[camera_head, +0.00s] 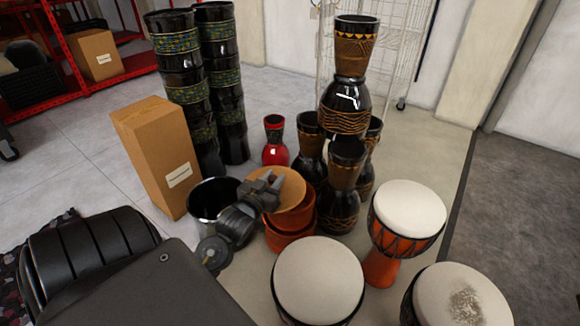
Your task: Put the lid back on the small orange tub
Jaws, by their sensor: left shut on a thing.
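The lid, a round tan disc (293,196), is at the centre of the head view. My left gripper (268,187) reaches over it from the left, shut on it at its left side. The lid looks slightly tilted. An orange-brown tub (285,241) is right below the lid, its opening largely hidden. It looks like stacked or double-rimmed orange pieces; I cannot tell which. Whether the lid touches the rim is unclear. My right gripper is not in view.
A black pot (203,207) is close left of my gripper, with a cardboard box (158,150) behind. Black goblet drums (340,205) crowd the right side. A small red drum (275,145) stands behind. White-topped drums (318,280) fill the front right.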

